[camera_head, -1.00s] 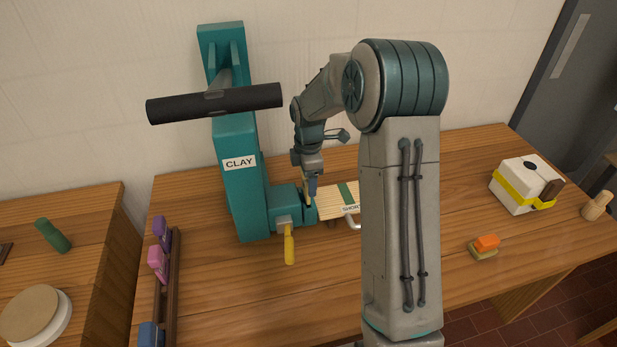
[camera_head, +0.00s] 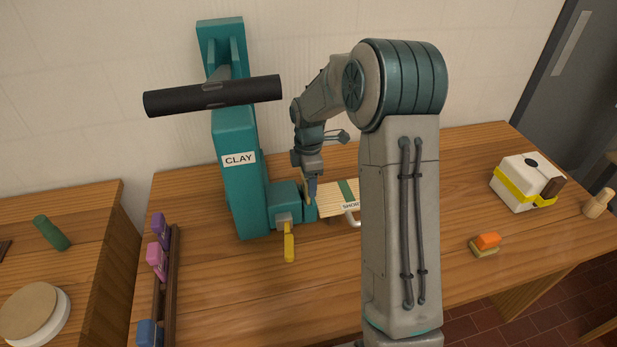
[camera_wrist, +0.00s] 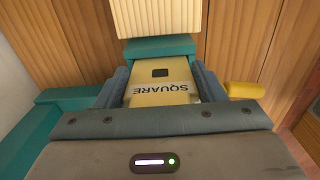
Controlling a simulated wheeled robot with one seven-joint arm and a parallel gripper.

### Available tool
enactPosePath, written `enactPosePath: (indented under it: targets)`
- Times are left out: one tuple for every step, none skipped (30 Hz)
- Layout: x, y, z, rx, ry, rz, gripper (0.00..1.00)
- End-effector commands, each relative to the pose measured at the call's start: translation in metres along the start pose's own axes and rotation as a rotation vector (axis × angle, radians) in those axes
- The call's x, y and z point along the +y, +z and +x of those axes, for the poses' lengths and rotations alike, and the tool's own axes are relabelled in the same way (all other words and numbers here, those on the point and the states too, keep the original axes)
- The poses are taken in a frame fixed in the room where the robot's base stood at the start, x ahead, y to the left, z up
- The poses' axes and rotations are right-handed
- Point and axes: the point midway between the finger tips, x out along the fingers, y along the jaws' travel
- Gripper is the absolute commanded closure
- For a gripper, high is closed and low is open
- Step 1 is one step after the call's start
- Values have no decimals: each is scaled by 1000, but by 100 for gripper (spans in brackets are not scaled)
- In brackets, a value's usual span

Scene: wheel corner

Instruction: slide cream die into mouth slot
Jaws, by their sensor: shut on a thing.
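My gripper (camera_head: 309,186) is at the right end of the teal clay press (camera_head: 240,178), beside its mouth. In the wrist view my gripper (camera_wrist: 162,80) is shut on a cream die (camera_wrist: 160,94) labelled SQUARE, with a small dark square hole. The die's far end meets the teal mouth block (camera_wrist: 160,46). I cannot tell how deep the die sits in the slot. The yellow lever (camera_head: 289,243) hangs from the front of the mouth and also shows in the wrist view (camera_wrist: 244,90).
A ribbed cream board (camera_head: 335,196) labelled SHORT lies just right of the mouth. A rack (camera_head: 172,272) with purple, pink and blue dies stands at the left. A white box with yellow strap (camera_head: 518,185) and an orange-topped sponge (camera_head: 487,242) are at the right. The front middle is clear.

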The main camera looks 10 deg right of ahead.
Motion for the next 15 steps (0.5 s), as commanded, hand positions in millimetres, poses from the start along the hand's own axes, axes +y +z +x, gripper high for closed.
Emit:
enactPosePath:
  targets:
    - [0,0,2,0,0,0,69]
    - [0,0,3,0,0,0,69]
    - [0,0,4,0,0,0,69]
    - [0,0,5,0,0,0,69]
    - [0,0,5,0,0,0,69]
    - [0,0,6,0,0,0,69]
    - [0,0,7,0,0,0,69]
    - [0,0,8,0,0,0,69]
    - [0,0,9,0,0,0,69]
    - [0,0,10,0,0,0,69]
    - [0,0,10,0,0,0,69]
    - [0,0,11,0,0,0,69]
    - [0,0,12,0,0,0,69]
    - [0,0,13,0,0,0,69]
    - [0,0,14,0,0,0,69]
